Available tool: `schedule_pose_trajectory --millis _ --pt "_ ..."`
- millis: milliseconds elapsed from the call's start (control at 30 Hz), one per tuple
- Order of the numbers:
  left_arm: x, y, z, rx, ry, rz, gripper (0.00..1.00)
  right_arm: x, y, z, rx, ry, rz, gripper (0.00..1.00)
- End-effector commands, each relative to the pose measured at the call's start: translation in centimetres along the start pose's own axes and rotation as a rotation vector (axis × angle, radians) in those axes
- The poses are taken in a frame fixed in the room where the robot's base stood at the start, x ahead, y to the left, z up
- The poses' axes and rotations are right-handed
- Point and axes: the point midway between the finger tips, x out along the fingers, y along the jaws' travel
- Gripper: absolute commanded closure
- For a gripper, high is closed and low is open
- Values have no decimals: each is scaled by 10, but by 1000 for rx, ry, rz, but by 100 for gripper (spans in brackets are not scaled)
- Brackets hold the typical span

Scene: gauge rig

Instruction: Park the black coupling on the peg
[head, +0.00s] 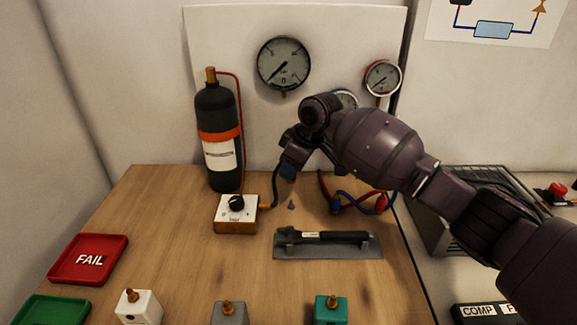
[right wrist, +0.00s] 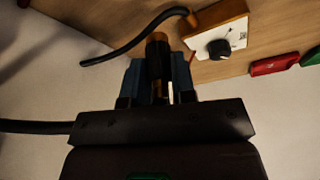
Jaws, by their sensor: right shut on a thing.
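My right gripper (head: 288,171) is above the table, in front of the back panel. In the right wrist view its two blue-grey fingers (right wrist: 157,66) are shut on the black coupling (right wrist: 159,58), a dark cylinder with a brass-coloured end. In the head view the fingers and wrist hide the coupling. A black hose (head: 275,197) rises from the control box's brass fitting towards the gripper. My left gripper is out of view.
The control box (head: 236,214) with a black knob and the black gas bottle (head: 217,135) stand left of the gripper. Red and blue hoses (head: 358,202) lie to the right.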

Motion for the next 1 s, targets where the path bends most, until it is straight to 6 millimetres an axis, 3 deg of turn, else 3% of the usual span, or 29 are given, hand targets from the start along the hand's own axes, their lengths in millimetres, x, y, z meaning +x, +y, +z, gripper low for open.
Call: schedule_pose_trajectory --millis 400,700,1000 --pt "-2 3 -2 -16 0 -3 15 -4 -1 0 3 2 4 100" --pt "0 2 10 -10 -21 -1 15 18 0 8 5 0 -1 100" --pt "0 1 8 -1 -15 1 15 40 -1 18 5 0 -1 100"
